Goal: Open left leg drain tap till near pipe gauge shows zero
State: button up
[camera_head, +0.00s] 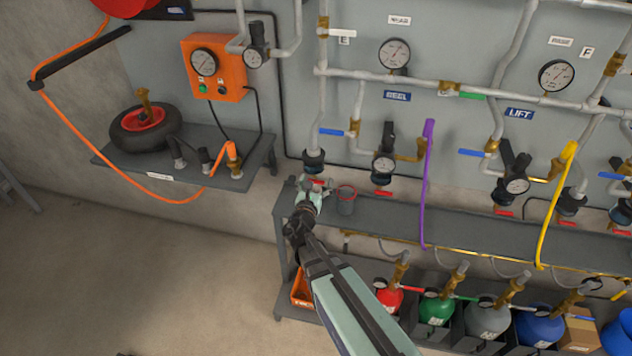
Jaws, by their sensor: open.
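The left pipe leg (323,100) runs down the wall panel to a dark round fitting (313,160). A small red-handled tap (318,183) shows just below it, partly hidden by my gripper. My gripper (316,190) is open at this tap; whether it touches the handle is unclear.
Purple (427,180) and yellow (556,200) hoses hang further right. Several gas bottles stand below. An orange gauge box (215,68) and wheel (140,132) are left.

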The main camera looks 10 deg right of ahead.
jog(key=c, duration=1.2)
jog(key=shift+o, duration=0.2)
jog(key=shift+f+b, duration=0.1)
jog(key=shift+b, duration=0.2)
jog(key=shift+f+m+b, duration=0.15)
jog(key=shift+m+b, duration=0.25)
jog(key=shift+b, duration=0.5)
jog(key=shift+m+b, duration=0.3)
jog(key=shift+b, duration=0.15)
jog(key=shift+r, duration=0.2)
jog(key=o, duration=1.2)
jog(key=shift+c, duration=0.2)
